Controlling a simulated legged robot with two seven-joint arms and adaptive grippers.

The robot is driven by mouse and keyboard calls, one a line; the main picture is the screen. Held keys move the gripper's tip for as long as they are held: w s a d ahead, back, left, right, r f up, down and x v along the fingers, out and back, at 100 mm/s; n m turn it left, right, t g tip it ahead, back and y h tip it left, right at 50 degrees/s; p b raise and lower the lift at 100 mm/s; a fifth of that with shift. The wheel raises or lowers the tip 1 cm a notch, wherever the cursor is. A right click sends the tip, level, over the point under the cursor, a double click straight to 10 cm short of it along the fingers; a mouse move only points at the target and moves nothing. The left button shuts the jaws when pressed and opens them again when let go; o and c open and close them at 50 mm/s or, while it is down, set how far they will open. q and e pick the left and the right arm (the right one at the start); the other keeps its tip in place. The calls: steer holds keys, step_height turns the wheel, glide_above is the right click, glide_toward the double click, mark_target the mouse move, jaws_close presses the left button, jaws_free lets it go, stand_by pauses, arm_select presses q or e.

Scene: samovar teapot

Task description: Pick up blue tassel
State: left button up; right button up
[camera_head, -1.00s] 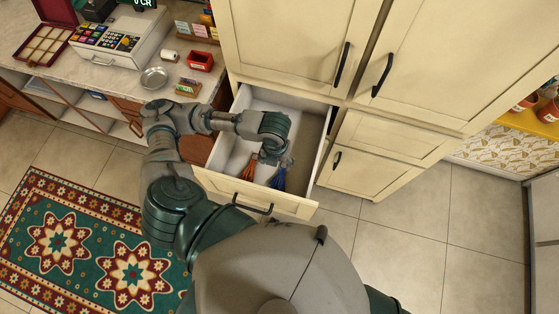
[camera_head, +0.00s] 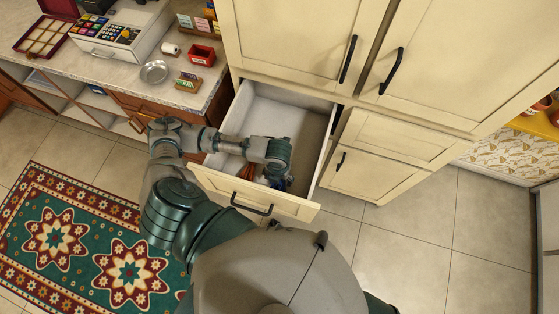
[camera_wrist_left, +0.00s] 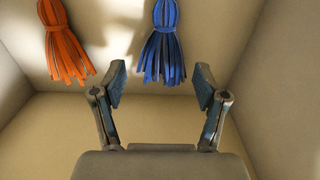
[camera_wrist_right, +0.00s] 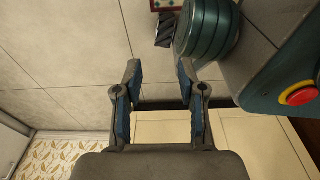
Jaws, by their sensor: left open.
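The blue tassel (camera_wrist_left: 165,45) lies on the floor of the open drawer, at the top middle of the left wrist view. An orange tassel (camera_wrist_left: 66,42) lies to its left. My left gripper (camera_wrist_left: 160,85) is open and empty, its fingertips to either side of the blue tassel's lower fringe in that view. In the head view my left gripper (camera_head: 277,180) is inside the drawer (camera_head: 255,196), and my wrist mostly hides both tassels. My right gripper (camera_wrist_right: 160,75) is open and empty, away from the drawer contents.
The drawer walls stand close around my left gripper. Cream cabinet doors (camera_head: 300,40) with black handles rise behind the drawer. A counter with a cash register (camera_head: 118,35), a red box (camera_head: 201,56) and a metal dish (camera_head: 154,72) is at the left.

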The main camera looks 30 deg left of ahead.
arm_select(q)
steer(key=f, duration=0.4)
steer(key=shift+s+d, duration=0.1)
steer(key=shift+d, duration=0.15)
steer(key=shift+r, duration=0.1)
arm_select(e)
steer(key=shift+w+r, duration=0.35)
steer(key=shift+w, duration=0.5)
arm_select(q)
steer(key=shift+a, duration=0.1)
steer(key=c, duration=1.1)
arm_select(e)
steer(key=shift+a, duration=0.1)
arm_select(q)
steer(key=shift+r, duration=0.2)
step_height(320, 180, up, 10)
steer(key=shift+f+p, duration=0.2)
steer(key=shift+p, duration=0.5)
arm_select(e)
steer(key=s, duration=0.1)
steer(key=s+f, duration=0.1)
steer(key=s, duration=0.1)
steer(key=s+d, duration=0.1)
steer(key=shift+s+f, duration=0.3)
steer(key=shift+f, duration=0.05)
